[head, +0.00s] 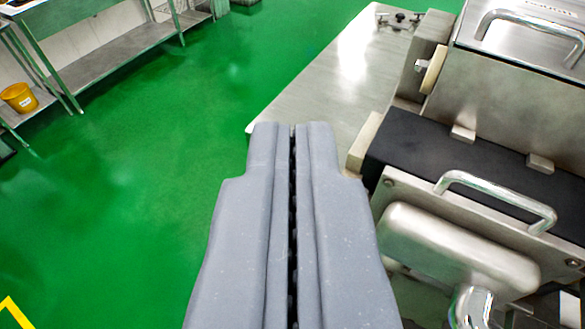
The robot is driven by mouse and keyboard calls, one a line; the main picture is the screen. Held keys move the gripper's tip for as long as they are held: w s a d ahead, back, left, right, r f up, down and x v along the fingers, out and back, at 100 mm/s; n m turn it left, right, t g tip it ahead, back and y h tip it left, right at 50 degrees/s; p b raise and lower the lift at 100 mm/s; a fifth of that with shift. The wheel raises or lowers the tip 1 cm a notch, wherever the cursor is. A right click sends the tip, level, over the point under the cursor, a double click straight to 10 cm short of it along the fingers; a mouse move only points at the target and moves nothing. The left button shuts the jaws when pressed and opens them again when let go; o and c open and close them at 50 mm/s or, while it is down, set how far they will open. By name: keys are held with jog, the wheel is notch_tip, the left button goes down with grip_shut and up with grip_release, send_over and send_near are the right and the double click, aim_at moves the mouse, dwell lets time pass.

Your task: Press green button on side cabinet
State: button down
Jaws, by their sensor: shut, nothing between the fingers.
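My gripper (293,128) is shut and empty, with its two grey fingers side by side in the lower middle of the head view. It points forward over the green floor and the near end of a steel table surface. The encrusting machine (480,245) stands close on the right, with steel covers, curved handles and a black belt. No green button and no side cabinet can be made out in this view. Part of the machine lies beyond the right edge of the picture.
A flat steel table (345,75) extends away beside the machine. Steel shelving (105,65) stands at the far left with a yellow bucket (19,97) on its lower shelf. The green floor (130,190) on the left is clear. A yellow marking (12,312) shows at bottom left.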

jog(key=shift+w, duration=0.1)
dwell(0.6)
jog(key=w+a+f+n+b, duration=0.1)
jog(key=w+f+n, duration=0.4)
jog(key=f, duration=0.4)
jog(key=w+f+n+g, duration=0.1)
jog(key=w+f+n, duration=0.1)
jog(key=w+f, duration=0.7)
jog(key=w+a+f+n+b, duration=0.1)
jog(key=w+f+n, duration=0.35)
jog(key=f, duration=0.55)
jog(key=w+a+f+n+y, duration=0.1)
jog(key=f+n, duration=0.1)
jog(key=f, duration=0.4)
jog(key=w+a+f+n+g+y, duration=0.1)
jog(key=a+f+n, duration=0.1)
jog(key=f, duration=0.4)
jog(key=shift+a+n+g, duration=0.3)
jog(key=shift+n, duration=0.15)
jog(key=shift+w, duration=0.2)
jog(key=w+d+p, duration=0.4)
jog(key=w+p, duration=0.1)
jog(key=w, duration=0.2)
jog(key=shift+w+d, duration=0.25)
